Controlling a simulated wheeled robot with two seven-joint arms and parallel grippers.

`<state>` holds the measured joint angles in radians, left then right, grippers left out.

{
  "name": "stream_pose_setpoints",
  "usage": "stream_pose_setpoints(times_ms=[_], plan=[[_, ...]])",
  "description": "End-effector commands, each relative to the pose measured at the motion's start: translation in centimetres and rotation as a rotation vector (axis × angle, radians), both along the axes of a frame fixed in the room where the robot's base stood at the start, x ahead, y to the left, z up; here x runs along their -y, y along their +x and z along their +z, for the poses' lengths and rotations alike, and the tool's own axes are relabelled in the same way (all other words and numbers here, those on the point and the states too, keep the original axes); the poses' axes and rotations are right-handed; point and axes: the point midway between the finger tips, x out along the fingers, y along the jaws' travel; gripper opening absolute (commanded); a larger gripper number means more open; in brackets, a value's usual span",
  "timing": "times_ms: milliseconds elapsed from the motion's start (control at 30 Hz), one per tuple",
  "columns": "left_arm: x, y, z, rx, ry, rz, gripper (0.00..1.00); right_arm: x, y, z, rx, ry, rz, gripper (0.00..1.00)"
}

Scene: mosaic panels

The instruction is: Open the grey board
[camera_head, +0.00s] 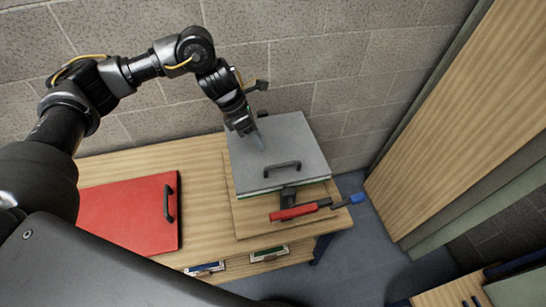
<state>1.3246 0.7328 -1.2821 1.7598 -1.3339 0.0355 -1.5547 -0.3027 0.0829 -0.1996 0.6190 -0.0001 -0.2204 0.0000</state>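The grey board (302,138) lies flat on a wooden base (247,216) near the wall, with a thin green layer showing under its front edge. A black handle (282,168) sits on its top near the front. My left gripper (256,138) reaches down over the left back part of the board, behind the handle and apart from it. Its fingertips are at or just above the surface; I cannot tell whether they touch. The fingers are too small to show whether they are open or shut. My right gripper is not in view.
A red panel (120,215) with a black handle lies on the wooden table (206,175) to the left. A red and black tool-like object (297,212) with a blue end lies before the board. Large wooden panels (450,120) stand at the right. A block wall is behind.

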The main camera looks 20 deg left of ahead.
Motion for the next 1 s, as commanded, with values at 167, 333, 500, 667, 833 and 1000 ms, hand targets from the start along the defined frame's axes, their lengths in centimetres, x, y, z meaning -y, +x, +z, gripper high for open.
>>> stream_pose_setpoints(times_ms=[167, 333, 500, 667, 833, 1000], plan=[[1.0, 0.0, -1.6, -0.004, -0.001, -0.001, 0.34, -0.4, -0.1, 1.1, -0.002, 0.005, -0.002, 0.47], [2.3, 0.1, -4.5, -0.007, -0.001, 0.002, 0.34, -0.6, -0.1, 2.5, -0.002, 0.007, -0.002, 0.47], [3.4, 0.3, -7.2, -0.004, 0.0, 0.005, 0.34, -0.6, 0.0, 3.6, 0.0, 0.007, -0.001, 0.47], [4.2, 0.4, -8.9, -0.002, -0.003, 0.005, 0.34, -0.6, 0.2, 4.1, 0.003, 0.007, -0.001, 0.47], [4.4, 0.5, -9.6, 0.001, -0.002, 0.005, 0.34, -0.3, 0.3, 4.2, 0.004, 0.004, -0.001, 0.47], [4.5, 0.5, -9.7, 0.001, -0.002, 0.005, 0.34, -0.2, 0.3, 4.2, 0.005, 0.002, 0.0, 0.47]])
